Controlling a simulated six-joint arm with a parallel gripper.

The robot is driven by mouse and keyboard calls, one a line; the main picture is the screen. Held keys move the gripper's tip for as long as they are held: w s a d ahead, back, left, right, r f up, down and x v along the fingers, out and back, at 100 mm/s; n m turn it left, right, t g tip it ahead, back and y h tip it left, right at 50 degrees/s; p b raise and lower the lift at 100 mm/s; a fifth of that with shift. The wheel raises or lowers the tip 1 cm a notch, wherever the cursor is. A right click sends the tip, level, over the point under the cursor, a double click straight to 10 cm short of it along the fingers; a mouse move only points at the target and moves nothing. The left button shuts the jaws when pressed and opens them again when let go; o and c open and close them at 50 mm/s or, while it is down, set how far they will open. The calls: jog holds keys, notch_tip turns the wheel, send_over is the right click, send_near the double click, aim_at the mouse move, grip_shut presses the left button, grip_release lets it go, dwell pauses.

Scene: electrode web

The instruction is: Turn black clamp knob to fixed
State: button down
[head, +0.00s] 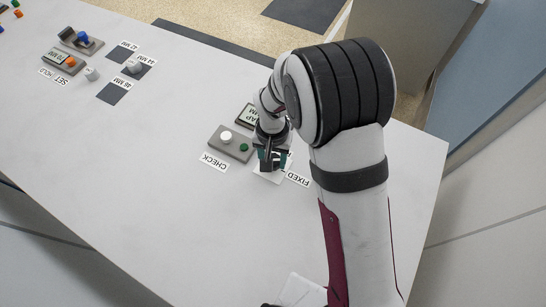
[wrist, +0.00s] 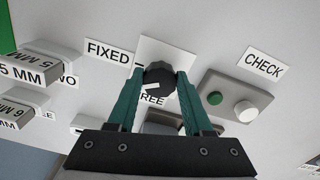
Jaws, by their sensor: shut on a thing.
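The black clamp knob (wrist: 158,77) sits on a white plate (wrist: 172,52) in the wrist view, with a white pointer mark on its face. The mark points to the lower left in that view. The FIXED label (wrist: 109,53) lies left of the knob and a partly hidden label reading "REE" (wrist: 153,99) lies below it. My gripper (wrist: 159,82) has its two green fingers closed on the sides of the knob. In the head view my gripper (head: 269,164) is down at the plate, beside the FIXED label (head: 298,178), and hides the knob.
The grey CHECK box (head: 230,143) with a white knob and a green button stands close beside my gripper. Grey blocks with MM labels (wrist: 40,65) stand at the left in the wrist view. The front middle of the table (head: 190,210) is clear.

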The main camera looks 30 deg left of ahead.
jog(key=m, duration=0.5)
jog(key=shift+a+m, duration=0.1)
jog(key=shift+m, duration=0.3)
dwell(0.4)
jog(key=shift+c, duration=1.5)
grip_release()
notch_tip(320, 180, up, 16)
